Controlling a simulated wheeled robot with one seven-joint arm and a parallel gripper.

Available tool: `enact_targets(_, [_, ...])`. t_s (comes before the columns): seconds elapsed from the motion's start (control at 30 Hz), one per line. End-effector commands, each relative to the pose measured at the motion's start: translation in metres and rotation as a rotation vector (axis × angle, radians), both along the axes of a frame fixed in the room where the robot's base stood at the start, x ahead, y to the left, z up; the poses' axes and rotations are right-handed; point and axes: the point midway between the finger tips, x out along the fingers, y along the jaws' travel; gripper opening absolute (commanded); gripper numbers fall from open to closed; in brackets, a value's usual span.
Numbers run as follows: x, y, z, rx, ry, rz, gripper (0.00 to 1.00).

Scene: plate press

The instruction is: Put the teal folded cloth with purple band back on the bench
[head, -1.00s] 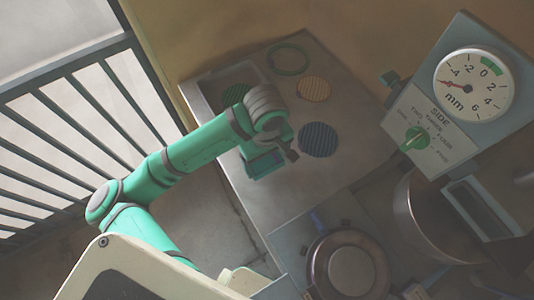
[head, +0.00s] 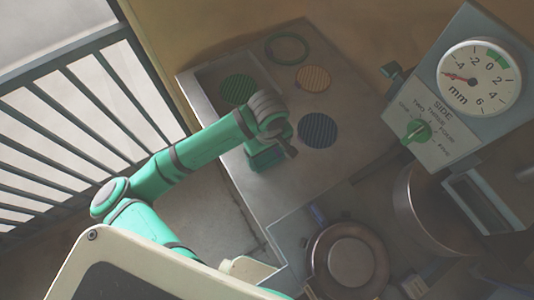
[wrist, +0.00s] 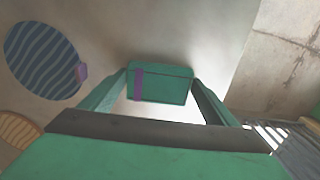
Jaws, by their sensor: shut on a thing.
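The teal folded cloth with its purple band (wrist: 172,85) shows in the wrist view, between the fingertips of my gripper (wrist: 160,88). The gripper is shut on it. The purple band crosses the cloth's left part. In the head view my gripper (head: 267,158) points down over the left front part of the grey bench (head: 350,165). There I cannot tell the cloth from the teal gripper. Whether the cloth touches the bench top is unclear.
The bench carries a blue striped disc (head: 318,131), an orange striped disc (head: 313,78), a green disc (head: 238,90) and a green ring (head: 287,50). A press with a dial (head: 480,78) and a round pan (head: 350,262) stand right. A railing (head: 70,95) is left.

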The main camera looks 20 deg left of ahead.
Motion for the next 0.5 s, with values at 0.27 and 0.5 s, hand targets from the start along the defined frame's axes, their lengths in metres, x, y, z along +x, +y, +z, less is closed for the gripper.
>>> enact_targets(0.27, [0.0, 0.0, 0.0, 0.0, 0.0, -0.001, 1.0])
enact_targets(0.5, [0.0, 0.0, 0.011, 0.001, -0.002, -0.001, 1.0])
